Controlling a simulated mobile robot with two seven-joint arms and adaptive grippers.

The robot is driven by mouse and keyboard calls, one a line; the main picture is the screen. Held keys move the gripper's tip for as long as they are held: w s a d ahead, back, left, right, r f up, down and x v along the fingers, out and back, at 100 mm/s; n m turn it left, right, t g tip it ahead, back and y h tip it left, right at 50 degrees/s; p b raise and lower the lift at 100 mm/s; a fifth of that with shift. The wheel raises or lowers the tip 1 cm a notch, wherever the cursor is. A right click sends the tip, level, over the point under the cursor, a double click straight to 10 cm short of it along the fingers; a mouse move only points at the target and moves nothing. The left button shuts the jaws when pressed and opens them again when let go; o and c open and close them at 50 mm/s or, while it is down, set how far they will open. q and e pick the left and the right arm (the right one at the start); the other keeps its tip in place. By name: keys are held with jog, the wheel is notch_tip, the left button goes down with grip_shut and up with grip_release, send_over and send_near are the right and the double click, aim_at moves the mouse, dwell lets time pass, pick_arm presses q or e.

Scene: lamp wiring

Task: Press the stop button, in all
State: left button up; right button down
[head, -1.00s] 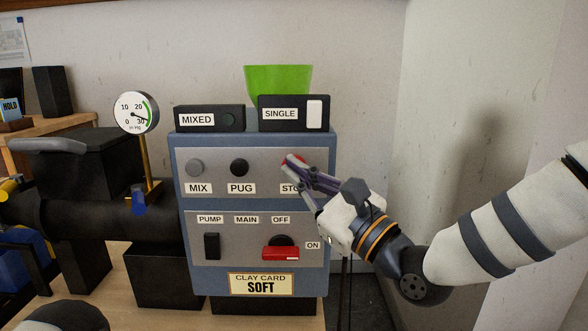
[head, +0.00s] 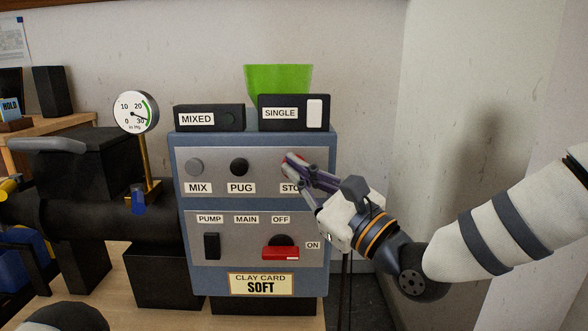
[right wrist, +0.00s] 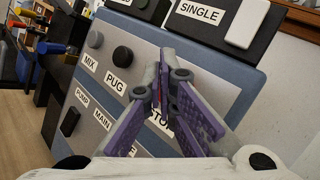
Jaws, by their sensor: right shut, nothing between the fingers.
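The blue control box with grey panels stands on the bench. Its red stop button (head: 285,160) is at the upper right of the top panel, above the partly covered "STO…" label (head: 290,188). My right gripper (head: 289,157) is shut and empty, with its fingertips in front of the button and covering most of it. I cannot tell whether the tips touch it. In the right wrist view the shut fingers (right wrist: 160,75) point at the panel above the STOP label (right wrist: 159,120), and the button is hidden behind them. My left gripper is not in view.
Beside the button are the grey MIX button (head: 195,167) and the black PUG button (head: 239,167). Below are the black PUMP switch (head: 212,246) and the red MAIN knob (head: 281,252). A gauge (head: 136,113) stands left. A wall is close on the right.

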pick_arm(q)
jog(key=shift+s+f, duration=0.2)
pick_arm(e)
jog(key=shift+w, duration=0.6)
dwell(0.4)
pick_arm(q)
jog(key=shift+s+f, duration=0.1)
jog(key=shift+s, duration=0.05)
pick_arm(e)
jog(key=shift+w+d+r, duration=0.1)
jog(key=shift+w+r, duration=0.05)
jog(key=shift+w, duration=0.05)
dwell(0.5)
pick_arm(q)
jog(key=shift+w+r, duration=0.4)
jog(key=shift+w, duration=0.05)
pick_arm(e)
jog(key=shift+s+f, duration=0.2)
jog(key=shift+s, duration=0.7)
jog(key=shift+s, duration=0.1)
